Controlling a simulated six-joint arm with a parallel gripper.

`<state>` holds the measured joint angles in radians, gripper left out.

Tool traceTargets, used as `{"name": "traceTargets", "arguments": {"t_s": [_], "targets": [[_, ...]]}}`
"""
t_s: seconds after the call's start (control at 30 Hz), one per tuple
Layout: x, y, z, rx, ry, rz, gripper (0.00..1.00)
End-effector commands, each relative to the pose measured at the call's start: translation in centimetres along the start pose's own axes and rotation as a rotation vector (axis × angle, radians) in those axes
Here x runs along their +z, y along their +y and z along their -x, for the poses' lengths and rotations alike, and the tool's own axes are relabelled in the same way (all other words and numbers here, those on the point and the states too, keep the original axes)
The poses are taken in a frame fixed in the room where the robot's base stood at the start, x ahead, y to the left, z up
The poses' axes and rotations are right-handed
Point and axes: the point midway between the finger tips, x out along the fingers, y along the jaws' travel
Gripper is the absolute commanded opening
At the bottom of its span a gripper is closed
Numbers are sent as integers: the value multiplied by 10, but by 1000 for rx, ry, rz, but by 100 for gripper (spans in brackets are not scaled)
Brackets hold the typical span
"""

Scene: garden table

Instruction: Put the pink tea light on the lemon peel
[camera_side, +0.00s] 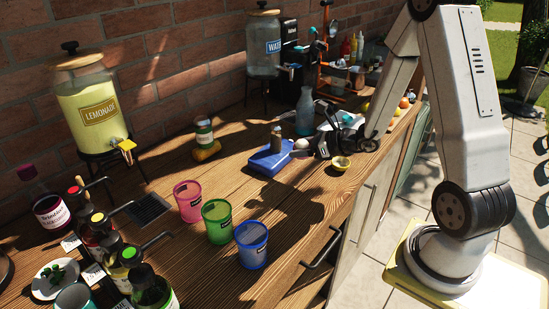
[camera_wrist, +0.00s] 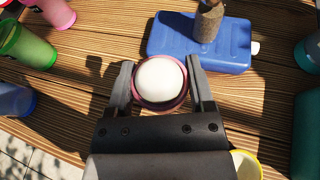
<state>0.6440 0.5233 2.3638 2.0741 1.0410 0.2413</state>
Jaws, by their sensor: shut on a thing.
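My gripper (camera_wrist: 160,85) is shut on the pink tea light (camera_wrist: 183,96), a round pink cup with a domed white top, held between the two fingers. In the side view my gripper (camera_side: 318,147) is low over the table, just right of the blue block; a pale rounded shape between its fingers is the tea light (camera_side: 301,145). I cannot tell whether it touches the table. The lemon peel (camera_side: 341,162), a small yellow bowl-like half, sits on the table in front of my gripper. In the wrist view the lemon peel (camera_wrist: 246,165) is partly hidden behind my gripper.
A bluish glass carafe (camera_side: 305,112) stands behind. Pink (camera_side: 187,201), green (camera_side: 217,222) and blue (camera_side: 251,244) cups stand at front left. The table's front edge is near the lemon peel.

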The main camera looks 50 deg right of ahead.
Motion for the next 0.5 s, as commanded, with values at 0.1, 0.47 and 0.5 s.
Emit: {"name": "traceTargets", "arguments": {"t_s": [0.1, 0.47, 0.5], "targets": [[-1, -1, 1, -2, 0, -2, 11], [-16, -1, -5, -1, 2, -5, 11], [-20, -1, -7, -1, 3, -5, 11]]}}
